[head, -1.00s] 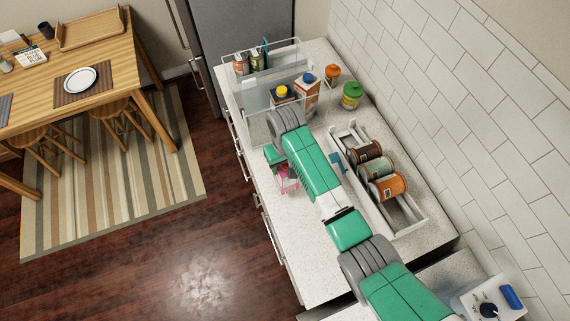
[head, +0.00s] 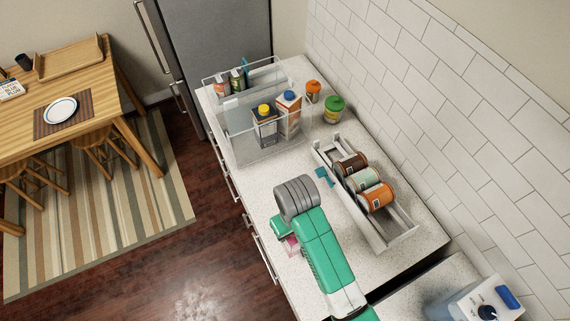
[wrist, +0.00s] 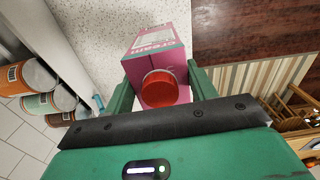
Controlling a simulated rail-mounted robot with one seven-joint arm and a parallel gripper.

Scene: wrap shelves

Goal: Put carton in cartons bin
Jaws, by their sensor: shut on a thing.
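My gripper (head: 282,230) is shut on a pink carton with a red cap. In the wrist view the carton (wrist: 155,45) sits between the two green fingers (wrist: 158,84), cap towards the camera, over the counter's edge side. In the head view only a small pink part of the carton (head: 291,246) shows below my wrist; the rest is hidden. The clear bin (head: 243,150) stands farther along the counter. Its near compartment holds a dark carton with a yellow cap (head: 265,128) and a white-and-orange carton with a blue cap (head: 288,114).
The bin's far compartment holds several small packages (head: 236,80). A white rack (head: 392,230) with three cans (head: 364,180) lies along the wall side. Two jars, orange-lidded (head: 313,92) and green-lidded (head: 333,110), stand right of the bin. Counter between my gripper and the bin is mostly clear.

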